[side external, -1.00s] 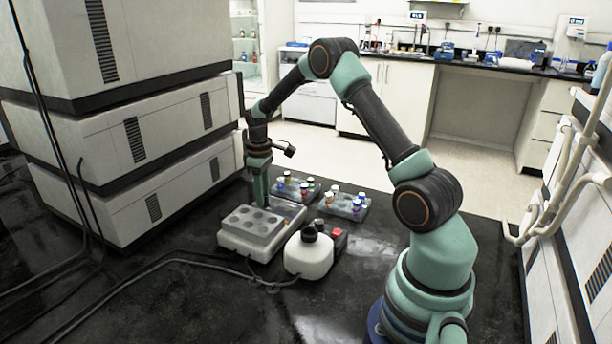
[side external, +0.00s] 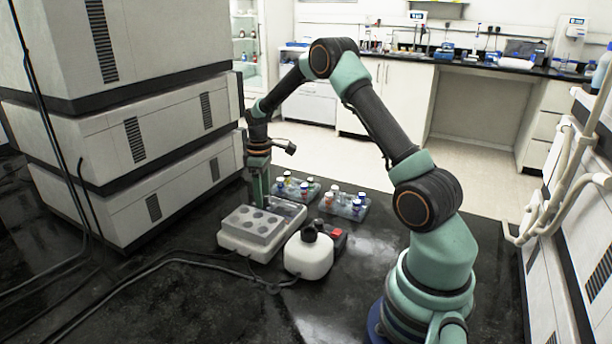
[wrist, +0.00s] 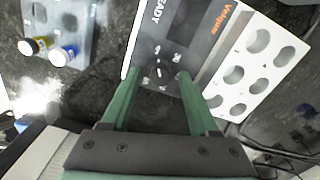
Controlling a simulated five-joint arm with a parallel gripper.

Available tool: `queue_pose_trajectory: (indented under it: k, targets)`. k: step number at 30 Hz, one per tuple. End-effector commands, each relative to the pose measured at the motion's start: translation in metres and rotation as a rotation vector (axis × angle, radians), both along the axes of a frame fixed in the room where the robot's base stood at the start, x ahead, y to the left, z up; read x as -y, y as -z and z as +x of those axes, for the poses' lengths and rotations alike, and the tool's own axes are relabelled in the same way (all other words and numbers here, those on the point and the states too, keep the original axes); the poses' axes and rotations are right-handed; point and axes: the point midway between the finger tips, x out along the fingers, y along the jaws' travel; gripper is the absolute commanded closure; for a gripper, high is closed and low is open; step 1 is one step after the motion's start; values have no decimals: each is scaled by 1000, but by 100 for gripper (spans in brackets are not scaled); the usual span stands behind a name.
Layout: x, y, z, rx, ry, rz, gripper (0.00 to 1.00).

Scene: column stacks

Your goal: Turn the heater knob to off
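The heater (side external: 238,243) is a white block with a grey top holding several round wells; it sits on the black bench below my gripper. In the wrist view, its panel (wrist: 190,62) shows a dark display, the word "READY" and a small dark knob (wrist: 161,73). Small white marks ring the knob; they are too small to read surely, and so is the knob's setting. My gripper (wrist: 160,70) is open, with one green finger on each side of the knob and gaps visible between. In the side view my gripper (side external: 259,192) points down at the heater's back edge, and the knob is hidden.
Clear vial racks (side external: 345,208) with colour-capped vials stand behind the heater. A white bottle (side external: 308,258) with a black cap stands just right of it, beside a red-topped dark item (side external: 338,235). Stacked white instruments (side external: 130,140) rise close on the left. Cables cross the front bench.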

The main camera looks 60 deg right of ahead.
Motion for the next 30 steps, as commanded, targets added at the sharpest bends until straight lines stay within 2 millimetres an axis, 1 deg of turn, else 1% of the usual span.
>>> queue_pose_trajectory:
  k: [6,10,14,21,24,27,30]
  targets:
    - [0,0,0,0,1,0,39]
    - [0,-8,1,2,1,-1,39]
    - [0,-29,1,5,1,-2,39]
    - [0,-79,1,5,1,-3,39]
    - [0,-96,0,2,0,-1,39]
    - [0,-109,1,3,0,-1,39]
    - [0,-116,0,1,0,-1,39]
